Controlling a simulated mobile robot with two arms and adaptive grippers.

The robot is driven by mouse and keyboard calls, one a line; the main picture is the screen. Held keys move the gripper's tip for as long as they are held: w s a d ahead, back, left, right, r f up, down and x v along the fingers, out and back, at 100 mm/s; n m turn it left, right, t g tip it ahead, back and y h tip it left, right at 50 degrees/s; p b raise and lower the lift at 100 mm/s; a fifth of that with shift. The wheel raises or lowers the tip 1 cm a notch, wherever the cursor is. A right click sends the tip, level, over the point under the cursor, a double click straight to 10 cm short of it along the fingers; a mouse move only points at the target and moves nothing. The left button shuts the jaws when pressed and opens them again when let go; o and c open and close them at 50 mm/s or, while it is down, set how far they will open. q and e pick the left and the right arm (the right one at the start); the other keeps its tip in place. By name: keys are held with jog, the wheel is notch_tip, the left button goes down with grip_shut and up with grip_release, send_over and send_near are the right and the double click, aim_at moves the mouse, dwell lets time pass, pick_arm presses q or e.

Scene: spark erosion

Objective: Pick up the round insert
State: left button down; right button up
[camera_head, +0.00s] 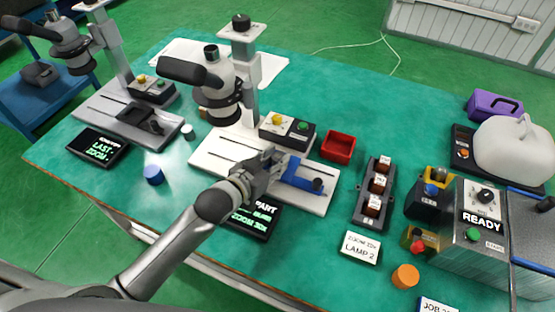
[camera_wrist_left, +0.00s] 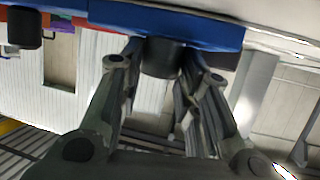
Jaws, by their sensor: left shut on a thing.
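My left gripper (camera_head: 270,168) reaches over the white base of the middle microscope, at the left end of a blue fixture (camera_head: 299,177). In the left wrist view its fingers (camera_wrist_left: 163,62) are shut on a short dark cylinder, which I take for the round insert (camera_wrist_left: 162,57), just at the edge of the blue fixture (camera_wrist_left: 205,28). In the head view the gripper hides this dark cylinder. I cannot tell whether it is still seated in the fixture. My right gripper is not in view.
A red bin (camera_head: 339,147) stands right of the fixture, near a dark rack (camera_head: 373,191) of labelled pieces. The microscope (camera_head: 222,92) rises behind my gripper. A display (camera_head: 256,219) lies in front of it. A READY machine (camera_head: 481,222) stands at right. An orange disc (camera_head: 405,276) lies nearer.

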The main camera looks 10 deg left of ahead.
pick_arm(q)
jog(key=shift+r, duration=0.1)
jog(key=shift+r, duration=0.5)
notch_tip(320, 180, up, 3)
jog(key=shift+f, duration=0.2)
jog(key=s+a+r+p, duration=0.1)
jog(key=s+a+r, duration=0.7)
jog(key=s, duration=0.3)
jog(key=shift+a+r, duration=0.2)
jog(key=shift+r, duration=0.5)
